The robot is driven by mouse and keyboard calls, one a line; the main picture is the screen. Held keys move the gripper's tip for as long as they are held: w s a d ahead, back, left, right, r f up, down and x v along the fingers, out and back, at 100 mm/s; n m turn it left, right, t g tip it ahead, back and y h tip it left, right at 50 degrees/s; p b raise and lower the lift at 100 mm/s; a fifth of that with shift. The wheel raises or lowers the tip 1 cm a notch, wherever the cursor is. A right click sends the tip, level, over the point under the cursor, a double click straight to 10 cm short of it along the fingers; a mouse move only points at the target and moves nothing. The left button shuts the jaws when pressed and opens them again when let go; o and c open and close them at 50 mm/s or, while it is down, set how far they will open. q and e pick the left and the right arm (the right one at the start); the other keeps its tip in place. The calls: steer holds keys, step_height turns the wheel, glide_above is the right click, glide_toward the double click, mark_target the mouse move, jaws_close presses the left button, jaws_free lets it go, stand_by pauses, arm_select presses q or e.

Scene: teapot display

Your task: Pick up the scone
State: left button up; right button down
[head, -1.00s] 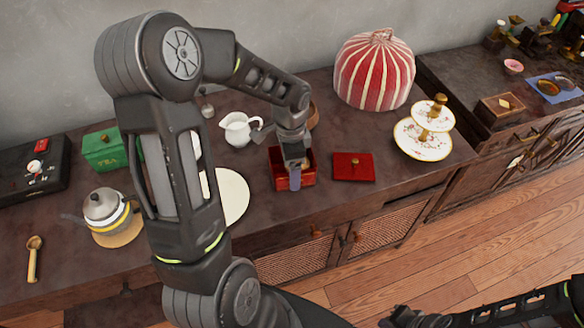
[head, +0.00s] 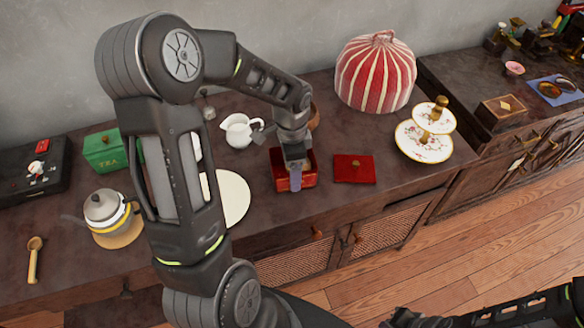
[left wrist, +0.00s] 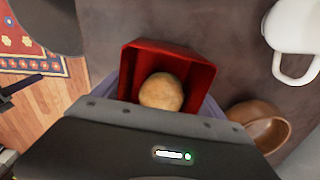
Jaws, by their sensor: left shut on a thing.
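The round, golden-brown scone (left wrist: 161,92) lies inside an open red box (left wrist: 180,57) in the left wrist view. In the head view the red box (head: 308,177) stands on the dark counter, and the scone is hidden behind my gripper. My left gripper (head: 296,176) points down at the box, one finger in front of its near wall. In the left wrist view its fingers show on either side of the box, outside the walls, shut on the box rather than on the scone. My right gripper (head: 408,317) is at the bottom edge, dark and partly cut off.
A red lid (head: 354,169) lies right of the box. A white pitcher (head: 238,131) and a brown bowl (left wrist: 262,126) stand close behind it. A white plate (head: 234,199) lies to the left, a tiered stand (head: 424,143) to the right. The counter's front edge is near.

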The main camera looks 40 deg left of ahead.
arm_select(q)
step_height(320, 180, up, 10)
steer(key=shift+f, duration=0.1)
arm_select(e)
steer(key=shift+f, duration=0.1)
stand_by(0.7)
